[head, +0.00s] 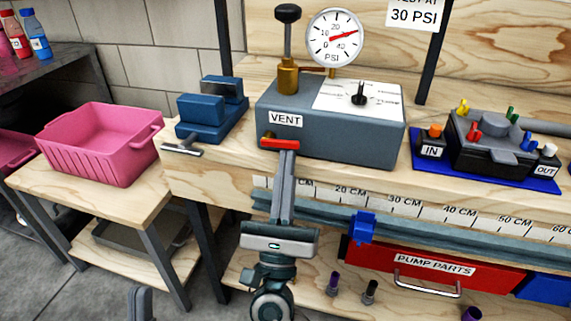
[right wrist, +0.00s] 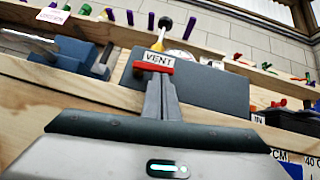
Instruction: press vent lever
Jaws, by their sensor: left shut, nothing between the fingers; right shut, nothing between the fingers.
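The grey vent box (head: 345,135) stands on the workbench with a white VENT label (head: 286,120). Its red vent lever (head: 279,143) sticks out at the lower front left, below the label. My right gripper (head: 286,155) is shut and empty, its fingertips right at the lever. In the right wrist view the lever (right wrist: 152,66) lies across the fingertips (right wrist: 160,80); whether they touch is hard to tell. A round PSI gauge (head: 335,38) with a red needle stands on top. My left gripper (head: 141,295) is shut, low at the bottom edge, only partly visible.
A blue vise (head: 212,112) sits left of the box. A pink bin (head: 100,143) stands on a lower table. A black pump part (head: 490,145) on a blue mat is at the right. A ruler strip (head: 400,203) and blue clamp (head: 363,227) line the bench front.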

